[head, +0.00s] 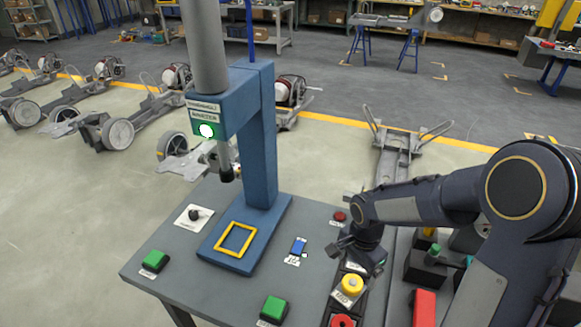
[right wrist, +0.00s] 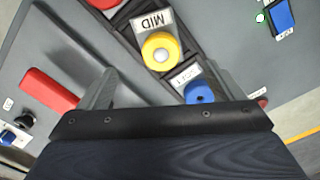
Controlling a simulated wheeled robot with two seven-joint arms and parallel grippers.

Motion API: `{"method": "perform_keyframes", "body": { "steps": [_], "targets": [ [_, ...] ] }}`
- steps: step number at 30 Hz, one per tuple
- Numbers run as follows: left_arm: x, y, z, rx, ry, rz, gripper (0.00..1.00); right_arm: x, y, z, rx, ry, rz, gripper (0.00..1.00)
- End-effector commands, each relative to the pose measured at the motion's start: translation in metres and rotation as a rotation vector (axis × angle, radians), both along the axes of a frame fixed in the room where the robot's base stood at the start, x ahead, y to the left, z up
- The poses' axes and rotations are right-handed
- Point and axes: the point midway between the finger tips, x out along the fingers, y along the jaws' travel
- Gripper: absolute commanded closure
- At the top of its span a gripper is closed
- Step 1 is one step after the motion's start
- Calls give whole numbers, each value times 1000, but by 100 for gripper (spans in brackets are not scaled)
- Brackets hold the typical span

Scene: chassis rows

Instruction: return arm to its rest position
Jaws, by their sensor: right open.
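My right arm comes in from the right in the head view. Its gripper (head: 360,254) hangs over the dark holder (head: 362,304) at the right of the grey workbench. In the right wrist view its two fingers (right wrist: 162,88) stand wide apart with nothing gripped. A yellow round part (right wrist: 160,51) by the MID label and a blue round part (right wrist: 200,92) in the holder show between and beyond the fingers. The yellow part also shows in the head view (head: 351,285), just in front of the gripper. My left gripper is not in view.
A blue press (head: 261,150) with a green light stands on the bench (head: 214,290), a yellow square frame (head: 234,239) on its base. Green buttons (head: 154,260) and a blue switch (head: 298,246) lie left of the gripper. A red block (head: 424,308) is at the right.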

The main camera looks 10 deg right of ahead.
Motion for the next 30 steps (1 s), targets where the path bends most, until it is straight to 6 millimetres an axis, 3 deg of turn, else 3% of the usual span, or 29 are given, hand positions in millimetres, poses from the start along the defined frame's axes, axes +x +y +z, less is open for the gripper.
{"method": "perform_keyframes", "body": {
  "steps": [4,8,18,24,30],
  "targets": [
    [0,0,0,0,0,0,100,-2,0,5,10,-10,14,12],
    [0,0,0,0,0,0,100,-14,-1,28,50,-53,82,12],
    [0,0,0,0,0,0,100,-83,8,105,153,-290,463,12],
    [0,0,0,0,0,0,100,-127,20,130,136,-457,706,12],
    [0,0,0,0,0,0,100,-156,32,139,83,-578,895,12]
  ]
}}
